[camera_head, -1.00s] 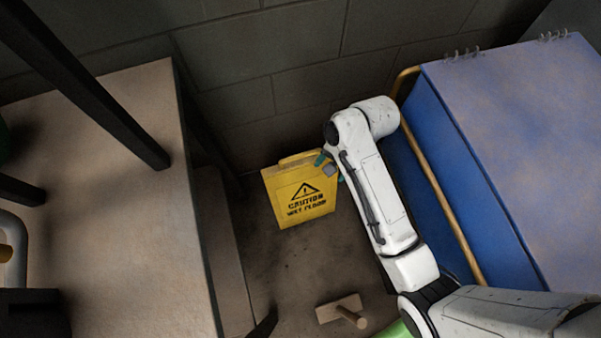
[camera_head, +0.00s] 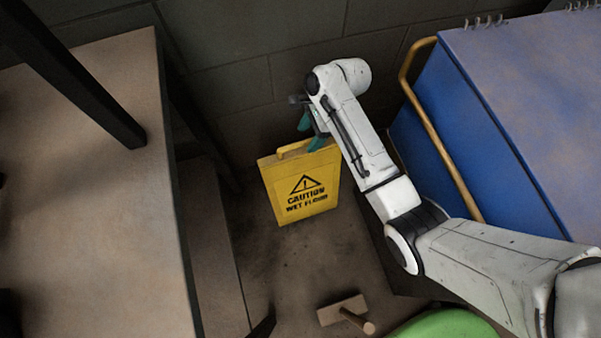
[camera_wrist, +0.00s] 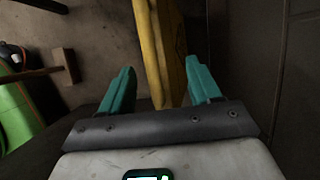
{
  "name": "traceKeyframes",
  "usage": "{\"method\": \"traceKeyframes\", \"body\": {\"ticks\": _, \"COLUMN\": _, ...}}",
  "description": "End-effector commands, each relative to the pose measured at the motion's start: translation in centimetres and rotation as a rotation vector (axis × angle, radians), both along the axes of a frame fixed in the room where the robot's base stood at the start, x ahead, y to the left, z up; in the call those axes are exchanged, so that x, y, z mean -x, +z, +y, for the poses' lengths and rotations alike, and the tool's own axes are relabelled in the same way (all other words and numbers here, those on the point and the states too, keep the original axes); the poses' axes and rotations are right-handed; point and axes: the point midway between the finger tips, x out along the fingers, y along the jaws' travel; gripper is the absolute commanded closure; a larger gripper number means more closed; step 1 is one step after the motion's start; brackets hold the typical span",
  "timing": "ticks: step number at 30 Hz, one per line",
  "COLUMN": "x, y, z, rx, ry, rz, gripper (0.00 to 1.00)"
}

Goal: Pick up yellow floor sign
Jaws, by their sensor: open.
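The yellow floor sign (camera_head: 300,188), marked "CAUTION WET FLOOR", stands on the floor near the wall, with a yellow handle at its top. My gripper (camera_head: 312,132) is at the sign's upper right edge, its teal fingers pointing down. In the wrist view the sign (camera_wrist: 165,50) shows edge-on between the two teal fingers of my gripper (camera_wrist: 161,82). Part of the sign's upper right is hidden behind my gripper and arm in the head view.
A blue cart (camera_head: 440,125) with a yellow rail stands at right. A tan table (camera_head: 90,190) with dark legs is at left. A grey block wall (camera_head: 240,95) is close behind the sign. A wooden block-headed tool (camera_head: 343,311) and a green object (camera_head: 445,325) lie in front.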

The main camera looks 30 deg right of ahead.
Motion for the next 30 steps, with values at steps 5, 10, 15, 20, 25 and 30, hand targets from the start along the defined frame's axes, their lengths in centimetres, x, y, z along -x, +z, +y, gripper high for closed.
{"method": "traceKeyframes", "body": {"ticks": 5, "x": 0.3, "y": -1.4, "z": 0.4, "rx": 0.000, "ry": 0.000, "rz": 0.001, "gripper": 0.38}}
{"method": "traceKeyframes", "body": {"ticks": 10, "x": 0.6, "y": -3.7, "z": 1.5, "rx": 0.000, "ry": 0.001, "rz": 0.001, "gripper": 0.38}}
{"method": "traceKeyframes", "body": {"ticks": 15, "x": 0.5, "y": -4.9, "z": 2.1, "rx": 0.001, "ry": 0.000, "rz": 0.000, "gripper": 0.38}}
{"method": "traceKeyframes", "body": {"ticks": 20, "x": 0.5, "y": -4.8, "z": 2.1, "rx": 0.001, "ry": 0.001, "rz": 0.000, "gripper": 0.38}}
{"method": "traceKeyframes", "body": {"ticks": 25, "x": 0.5, "y": -4.8, "z": 2.1, "rx": 0.001, "ry": 0.001, "rz": 0.000, "gripper": 0.51}}
{"method": "traceKeyframes", "body": {"ticks": 30, "x": 0.5, "y": -4.8, "z": 2.1, "rx": 0.001, "ry": 0.001, "rz": 0.000, "gripper": 0.67}}
